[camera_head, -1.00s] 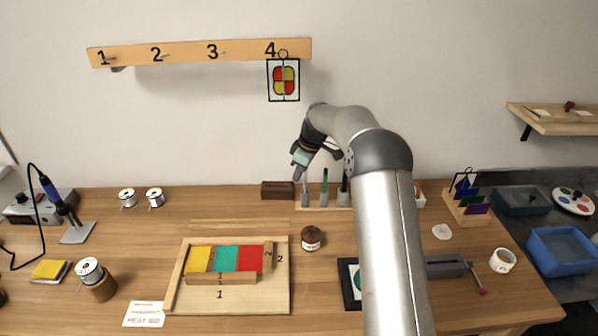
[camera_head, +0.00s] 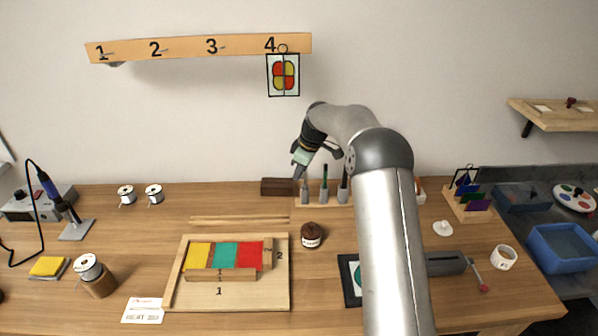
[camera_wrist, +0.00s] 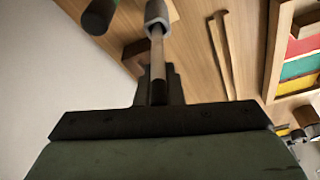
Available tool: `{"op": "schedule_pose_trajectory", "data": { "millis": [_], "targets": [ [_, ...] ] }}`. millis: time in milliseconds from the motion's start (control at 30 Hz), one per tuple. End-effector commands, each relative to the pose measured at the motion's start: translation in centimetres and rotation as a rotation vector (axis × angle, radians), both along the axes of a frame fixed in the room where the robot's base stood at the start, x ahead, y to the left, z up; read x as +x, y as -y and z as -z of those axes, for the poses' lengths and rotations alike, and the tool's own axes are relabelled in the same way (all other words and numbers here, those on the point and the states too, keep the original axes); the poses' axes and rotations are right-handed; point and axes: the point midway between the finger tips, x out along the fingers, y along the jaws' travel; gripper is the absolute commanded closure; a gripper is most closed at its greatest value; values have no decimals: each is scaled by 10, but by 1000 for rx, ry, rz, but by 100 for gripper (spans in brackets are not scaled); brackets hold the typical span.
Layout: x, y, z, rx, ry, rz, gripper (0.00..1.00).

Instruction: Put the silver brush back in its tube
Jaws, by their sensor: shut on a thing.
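My gripper (camera_head: 299,174) is above the leftmost tube of the rack at the back of the bench. In the wrist view, my gripper (camera_wrist: 158,95) is shut on the silver brush (camera_wrist: 157,58), a thin shaft pointing away from the fingers. Its far end meets a grey cylinder, seemingly the leftmost tube (camera_wrist: 157,13); I cannot tell how far in it is. In the head view this tube (camera_head: 305,196) stands upright just below the fingers, and the brush is hard to make out.
Two more tubes, one with a green brush (camera_head: 324,172), stand to the right in the wooden rack (camera_head: 312,207). A dark brown block (camera_head: 276,187) is close on the left. A brown jar (camera_head: 311,237) and a glass panel board (camera_head: 232,300) are in front.

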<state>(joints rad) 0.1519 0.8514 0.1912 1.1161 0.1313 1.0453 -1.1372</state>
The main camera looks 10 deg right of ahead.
Motion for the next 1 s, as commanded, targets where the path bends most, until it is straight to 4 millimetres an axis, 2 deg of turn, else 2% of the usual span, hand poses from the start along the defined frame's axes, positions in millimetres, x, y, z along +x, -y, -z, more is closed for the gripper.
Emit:
{"op": "schedule_pose_trajectory", "data": {
  "millis": [1000],
  "targets": [
    [0,0,12,0,0,0,100]
  ]
}}
